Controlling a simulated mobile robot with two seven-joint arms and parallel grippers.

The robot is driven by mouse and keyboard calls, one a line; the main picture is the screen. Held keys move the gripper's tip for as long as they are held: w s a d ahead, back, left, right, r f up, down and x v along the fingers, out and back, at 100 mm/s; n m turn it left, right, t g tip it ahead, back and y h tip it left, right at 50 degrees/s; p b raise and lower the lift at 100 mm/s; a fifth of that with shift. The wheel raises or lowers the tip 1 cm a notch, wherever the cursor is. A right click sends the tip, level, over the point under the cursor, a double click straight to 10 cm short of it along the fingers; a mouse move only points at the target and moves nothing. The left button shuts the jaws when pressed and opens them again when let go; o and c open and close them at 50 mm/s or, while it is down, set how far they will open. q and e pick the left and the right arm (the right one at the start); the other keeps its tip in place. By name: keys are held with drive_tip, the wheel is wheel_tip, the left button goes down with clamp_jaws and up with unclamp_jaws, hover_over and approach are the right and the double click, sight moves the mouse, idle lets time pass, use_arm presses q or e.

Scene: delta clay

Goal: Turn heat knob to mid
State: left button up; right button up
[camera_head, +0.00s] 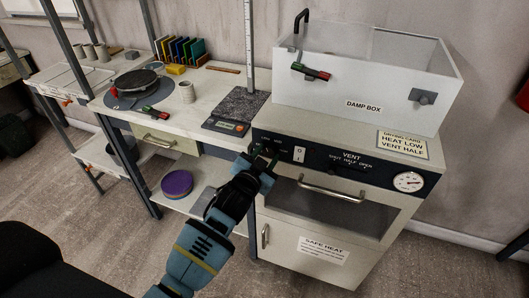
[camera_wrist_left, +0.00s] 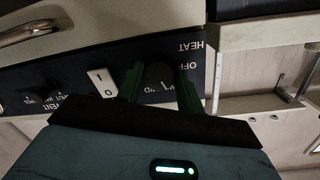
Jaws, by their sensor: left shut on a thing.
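The heat knob (camera_wrist_left: 160,76) is dark and round, on the black control panel (camera_wrist_left: 75,92) of the drying cabinet (camera_head: 325,210). In the wrist view, the words HEAT and OFF show upside down beside it. My left gripper (camera_wrist_left: 160,85) is shut on the knob, with one green finger on each side. In the head view my left gripper (camera_head: 262,162) is at the left end of the panel and hides most of the knob. The knob's pointer is too dark to read. My right gripper is not in view.
A white rocker switch (camera_head: 299,154) and the VENT control (camera_head: 346,166) sit right of the heat knob. A cabinet handle (camera_head: 332,189) juts out below. A damp box (camera_head: 365,75) stands on top. A digital scale (camera_head: 232,125) lies on the bench at left.

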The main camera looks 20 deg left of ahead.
use_arm(q)
drive_tip(key=m+p, duration=0.1)
drive_tip(key=m, duration=0.1)
drive_tip(key=shift+r+m, duration=0.2)
drive_tip(key=shift+m, duration=0.2)
drive_tip(key=shift+m+y, duration=0.5)
drive_tip(key=shift+m, duration=0.7)
drive_tip(key=m, duration=0.3)
drive_tip(key=shift+d+f, duration=0.1)
drive_tip(key=shift+m, duration=0.5)
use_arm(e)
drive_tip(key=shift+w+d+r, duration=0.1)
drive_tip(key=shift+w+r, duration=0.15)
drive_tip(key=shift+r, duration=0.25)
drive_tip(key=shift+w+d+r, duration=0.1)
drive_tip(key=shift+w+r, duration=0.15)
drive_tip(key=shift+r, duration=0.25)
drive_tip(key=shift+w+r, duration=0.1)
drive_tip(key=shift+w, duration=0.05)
use_arm(q)
drive_tip(key=o, duration=1)
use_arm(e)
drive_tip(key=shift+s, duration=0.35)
